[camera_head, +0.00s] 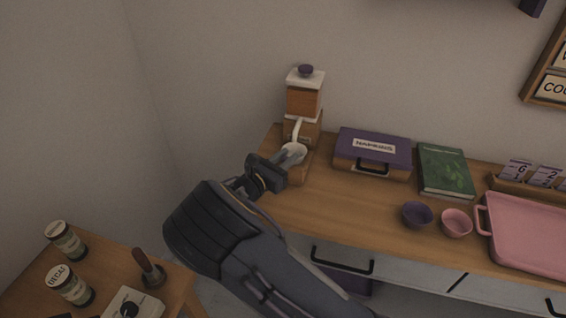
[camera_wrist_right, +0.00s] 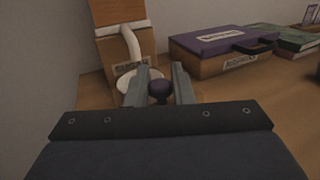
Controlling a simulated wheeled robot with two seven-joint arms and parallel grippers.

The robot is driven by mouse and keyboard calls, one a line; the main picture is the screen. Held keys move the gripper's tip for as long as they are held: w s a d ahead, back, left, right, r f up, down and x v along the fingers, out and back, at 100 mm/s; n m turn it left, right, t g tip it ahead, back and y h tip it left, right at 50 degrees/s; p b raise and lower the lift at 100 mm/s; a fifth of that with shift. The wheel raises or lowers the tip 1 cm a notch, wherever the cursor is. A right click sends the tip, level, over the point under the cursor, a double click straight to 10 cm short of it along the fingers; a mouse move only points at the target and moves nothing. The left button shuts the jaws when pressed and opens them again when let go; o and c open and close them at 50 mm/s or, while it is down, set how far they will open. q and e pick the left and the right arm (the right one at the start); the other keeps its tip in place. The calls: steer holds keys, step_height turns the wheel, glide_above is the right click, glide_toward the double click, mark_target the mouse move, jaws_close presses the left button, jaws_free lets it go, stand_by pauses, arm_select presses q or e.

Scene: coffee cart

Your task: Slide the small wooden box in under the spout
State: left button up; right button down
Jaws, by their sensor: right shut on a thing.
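The wooden grinder (camera_head: 304,98) with a white top and a curved white spout stands at the counter's left end; its spout (camera_wrist_right: 133,45) shows in the right wrist view. My right gripper (camera_head: 290,159) is in front of the grinder, below the spout. In the right wrist view its fingers (camera_wrist_right: 159,88) are shut on a dark purple knob (camera_wrist_right: 158,92), which I take to be the small wooden box's. The box's body is mostly hidden by the gripper; I cannot tell how far under the spout it is. A white round part (camera_wrist_right: 125,76) lies behind the fingers. My left gripper is out of view.
Right of the grinder stand a purple-lidded napkin box (camera_head: 372,150) and a green book (camera_head: 445,171). Two small bowls (camera_head: 417,215) and a pink tray (camera_head: 525,232) are further right. The counter (camera_head: 335,205) is clear just right of my gripper. A wall is behind.

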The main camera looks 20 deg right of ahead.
steer(key=shift+w+r, duration=0.1)
steer(key=c, duration=1.6)
jaws_free()
steer(key=shift+d, duration=0.1)
steer(key=o, duration=0.3)
steer(key=shift+w, duration=0.1)
steer(key=b+v, duration=0.1)
steer(key=v, duration=0.6)
steer(key=shift+s+a, duration=0.3)
